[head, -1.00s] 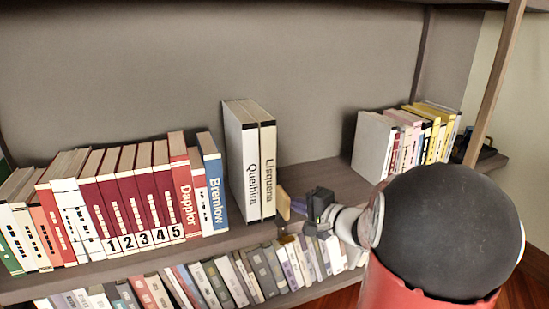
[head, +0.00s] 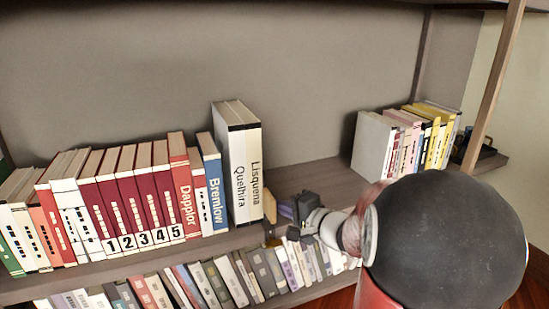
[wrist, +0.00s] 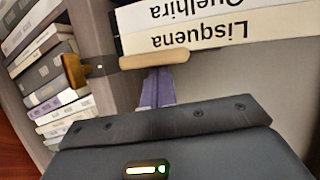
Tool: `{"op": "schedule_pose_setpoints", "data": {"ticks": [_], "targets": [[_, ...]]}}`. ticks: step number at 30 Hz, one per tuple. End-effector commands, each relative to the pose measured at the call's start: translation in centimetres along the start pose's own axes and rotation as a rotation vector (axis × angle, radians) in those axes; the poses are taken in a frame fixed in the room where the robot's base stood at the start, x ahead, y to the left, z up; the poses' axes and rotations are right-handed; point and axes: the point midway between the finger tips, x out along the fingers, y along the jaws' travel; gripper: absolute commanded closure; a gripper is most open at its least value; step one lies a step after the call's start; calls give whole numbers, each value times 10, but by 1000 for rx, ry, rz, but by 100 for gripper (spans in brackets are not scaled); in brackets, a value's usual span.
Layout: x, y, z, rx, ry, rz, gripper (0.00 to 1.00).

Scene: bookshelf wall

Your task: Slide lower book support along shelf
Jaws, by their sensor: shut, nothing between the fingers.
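The book support (head: 270,207) is a small light-wood piece at the right side of the tall white books Quelhira (head: 238,170) and Lisquena (head: 256,185), low on the shelf. In the wrist view the support (wrist: 155,59) looks like a wooden bar with a dark bracket, lying along the Lisquena cover. My gripper (head: 285,210) is shut and empty, just right of the support. In the wrist view the purple-grey fingers of my gripper (wrist: 154,80) reach the bar's near side and appear to touch it. The exact contact is hard to see.
Left of the white books stands the blue book Bremlow (head: 213,190), with a row of red and white books beyond. Clear shelf (head: 320,180) lies to the right, up to another book group (head: 400,140). A lower shelf holds more books (head: 215,280).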

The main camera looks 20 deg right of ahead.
Motion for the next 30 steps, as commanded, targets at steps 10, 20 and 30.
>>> {"op": "schedule_pose_setpoints", "data": {"ticks": [10, 20, 30], "targets": [[7, -1, 19, -2, -12, 0, 100], [-2, 1, -6, 0, -3, -1, 100], [-8, 2, -22, 0, -3, 0, 100]]}}
